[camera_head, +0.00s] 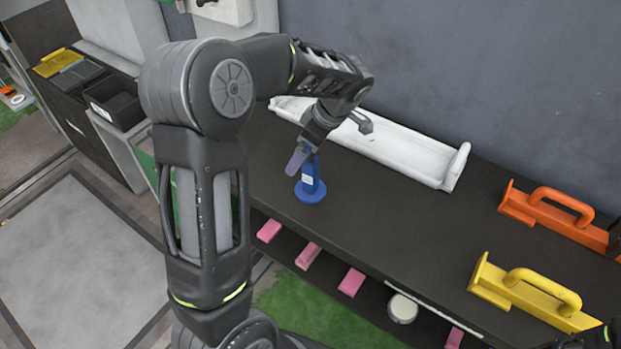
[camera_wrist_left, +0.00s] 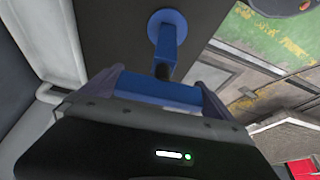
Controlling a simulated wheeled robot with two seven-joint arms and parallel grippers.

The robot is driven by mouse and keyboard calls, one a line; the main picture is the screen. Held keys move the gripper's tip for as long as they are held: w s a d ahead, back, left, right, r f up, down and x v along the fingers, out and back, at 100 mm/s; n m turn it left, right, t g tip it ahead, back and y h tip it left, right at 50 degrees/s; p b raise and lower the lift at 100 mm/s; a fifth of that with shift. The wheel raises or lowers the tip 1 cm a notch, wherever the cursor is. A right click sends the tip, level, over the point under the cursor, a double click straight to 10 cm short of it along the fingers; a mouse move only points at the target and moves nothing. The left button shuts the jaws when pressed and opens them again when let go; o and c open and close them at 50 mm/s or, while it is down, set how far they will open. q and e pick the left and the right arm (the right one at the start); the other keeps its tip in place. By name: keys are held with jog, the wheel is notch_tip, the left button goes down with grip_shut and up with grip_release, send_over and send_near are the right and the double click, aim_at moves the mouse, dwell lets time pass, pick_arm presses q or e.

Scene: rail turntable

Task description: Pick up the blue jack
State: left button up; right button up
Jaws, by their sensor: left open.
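The blue jack (camera_head: 310,193) stands upright on the dark shelf top, on its round base. My left gripper (camera_head: 304,158) is over it from above, with a finger beside the jack's upper part. In the left wrist view the jack's round base and post (camera_wrist_left: 168,42) point away from me. Its wide blue top (camera_wrist_left: 158,90) lies between the two fingers of the open left gripper (camera_wrist_left: 158,82). I cannot tell whether the fingers touch it. The far finger is mostly hidden in the head view.
A long white tray (camera_head: 400,150) lies behind the jack along the grey wall. An orange handled block (camera_head: 552,215) and a yellow handled block (camera_head: 530,295) sit to the right. Pink blocks (camera_head: 308,255) and a round white item (camera_head: 402,308) are on the lower shelf.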

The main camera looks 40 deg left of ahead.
pick_arm(q)
jog(key=shift+c, duration=0.6)
jog(key=shift+w, duration=0.1)
jog(key=c, duration=1.7)
jog(key=shift+r, duration=0.1)
notch_tip(320, 180, up, 10)
jog(key=shift+b, duration=0.45)
